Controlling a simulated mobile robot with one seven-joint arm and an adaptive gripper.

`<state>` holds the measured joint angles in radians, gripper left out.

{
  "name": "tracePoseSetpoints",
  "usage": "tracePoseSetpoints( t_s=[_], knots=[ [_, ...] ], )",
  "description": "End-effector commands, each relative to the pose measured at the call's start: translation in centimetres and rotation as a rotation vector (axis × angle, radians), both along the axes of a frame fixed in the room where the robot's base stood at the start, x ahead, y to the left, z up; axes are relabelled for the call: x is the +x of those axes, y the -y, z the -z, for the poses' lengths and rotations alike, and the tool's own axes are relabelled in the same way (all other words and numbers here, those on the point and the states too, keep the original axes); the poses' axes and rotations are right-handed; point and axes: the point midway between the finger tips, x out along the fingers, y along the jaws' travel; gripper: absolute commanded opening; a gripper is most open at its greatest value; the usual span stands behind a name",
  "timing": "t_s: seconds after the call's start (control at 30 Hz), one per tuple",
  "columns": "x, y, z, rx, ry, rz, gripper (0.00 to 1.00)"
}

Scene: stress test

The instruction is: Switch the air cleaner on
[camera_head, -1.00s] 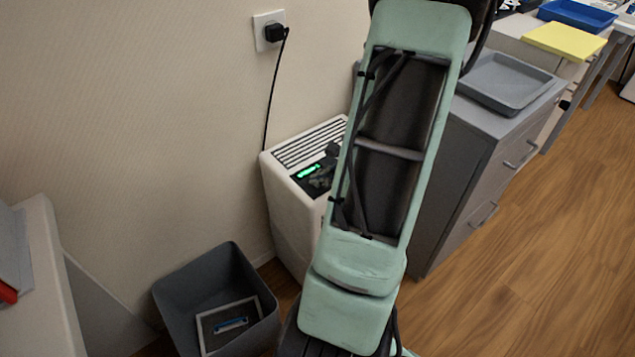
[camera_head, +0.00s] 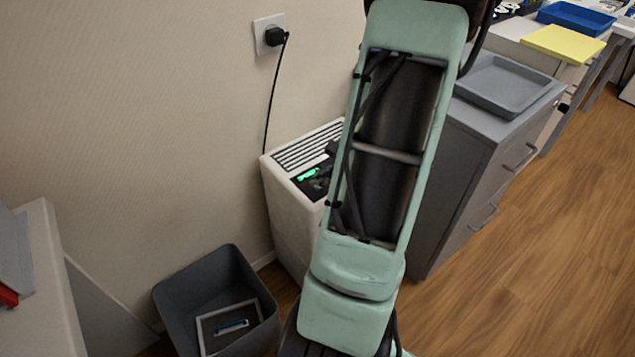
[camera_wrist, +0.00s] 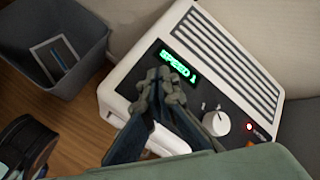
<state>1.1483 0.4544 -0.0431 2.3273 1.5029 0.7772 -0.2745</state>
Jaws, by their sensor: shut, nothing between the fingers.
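The air cleaner (camera_head: 290,210) is a white box with a slatted top grille, standing against the wall and partly hidden by my arm. In the wrist view the air cleaner (camera_wrist: 130,75) shows a dark panel with a green lit display (camera_wrist: 178,66) reading "SPEED 1". A white knob (camera_wrist: 216,123) sits on the panel, with a small red light (camera_wrist: 249,127) beside it. My gripper (camera_wrist: 165,82) is shut and empty. Its fingertips are over the panel just below the display, left of the knob; I cannot tell whether they touch it.
A black plug (camera_head: 275,36) is in the wall socket, with its cable running down behind the cleaner. A dark grey bin (camera_head: 180,290) holding a framed item stands left of it. A grey cabinet (camera_head: 470,150) with a tray (camera_head: 507,82) stands close on the right.

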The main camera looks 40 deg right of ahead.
Motion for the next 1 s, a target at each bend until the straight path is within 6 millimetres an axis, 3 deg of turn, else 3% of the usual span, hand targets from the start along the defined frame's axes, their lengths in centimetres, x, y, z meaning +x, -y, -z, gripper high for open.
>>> tracePoseSetpoints(
  t_s=[0.5,1.0],
  knots=[
    [0.0,0.0,-5.4,-0.001,0.002,-0.001,0.0],
    [0.0,0.0,-5.6,0.0,0.0,0.0,0.0]
  ],
)
